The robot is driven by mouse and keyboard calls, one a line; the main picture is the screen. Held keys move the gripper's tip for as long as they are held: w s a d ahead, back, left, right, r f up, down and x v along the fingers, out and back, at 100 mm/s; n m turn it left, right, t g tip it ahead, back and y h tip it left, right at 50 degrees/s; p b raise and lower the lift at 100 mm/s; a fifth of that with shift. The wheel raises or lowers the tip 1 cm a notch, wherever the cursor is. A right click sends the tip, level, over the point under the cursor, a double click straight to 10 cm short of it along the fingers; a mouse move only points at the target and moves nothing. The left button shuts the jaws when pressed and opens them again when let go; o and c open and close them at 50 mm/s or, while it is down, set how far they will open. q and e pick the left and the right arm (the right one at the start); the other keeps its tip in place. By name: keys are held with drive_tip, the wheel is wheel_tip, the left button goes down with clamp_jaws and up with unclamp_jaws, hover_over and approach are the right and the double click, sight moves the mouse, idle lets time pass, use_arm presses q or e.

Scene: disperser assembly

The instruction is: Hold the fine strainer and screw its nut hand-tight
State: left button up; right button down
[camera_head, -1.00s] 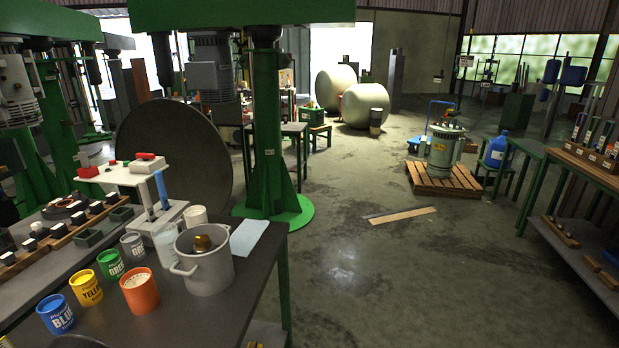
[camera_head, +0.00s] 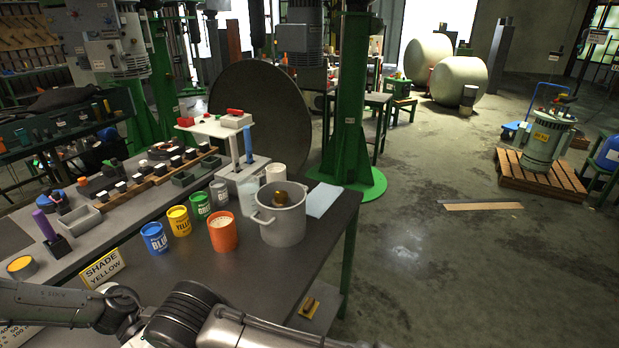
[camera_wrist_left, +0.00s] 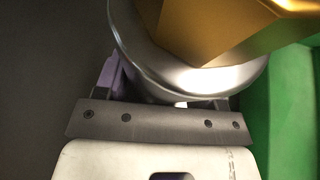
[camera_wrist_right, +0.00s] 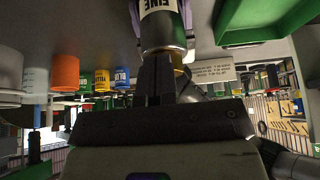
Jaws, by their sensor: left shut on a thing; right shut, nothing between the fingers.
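The fine strainer shows in the left wrist view as a shiny round metal body (camera_wrist_left: 190,80) with a faceted brass nut (camera_wrist_left: 225,25) on it. My left gripper (camera_wrist_left: 165,97) is shut on the strainer. The right wrist view shows a metal cylinder (camera_wrist_right: 163,32) with an upside-down FINE label, and a bit of brass (camera_wrist_right: 179,62) at its end. My right gripper (camera_wrist_right: 157,62) is shut and empty, its fingers right by that end; contact cannot be told. The head view shows neither gripper, only arm links along the bottom edge.
The dark workbench (camera_head: 180,262) holds blue, yellow, green, grey and orange cups, a metal pot (camera_head: 281,222) with a brass piece in it, and a SHADE YELLOW sign (camera_head: 103,268). A green column (camera_head: 346,110) stands behind.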

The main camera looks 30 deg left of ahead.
drive_tip(key=shift+f, duration=0.3)
use_arm(q)
drive_tip(key=shift+w, duration=0.15)
use_arm(e)
drive_tip(key=shift+s+f, duration=0.15)
drive_tip(key=shift+s, duration=0.15)
idle(0.9)
drive_tip(key=shift+d, duration=0.1)
wheel_tip(320, 180, up, 6)
drive_tip(key=shift+w+d+r, duration=0.15)
drive_tip(key=shift+d+r, duration=0.05)
drive_tip(key=shift+d, duration=0.05)
idle(0.6)
use_arm(q)
drive_tip(key=o, duration=1.3)
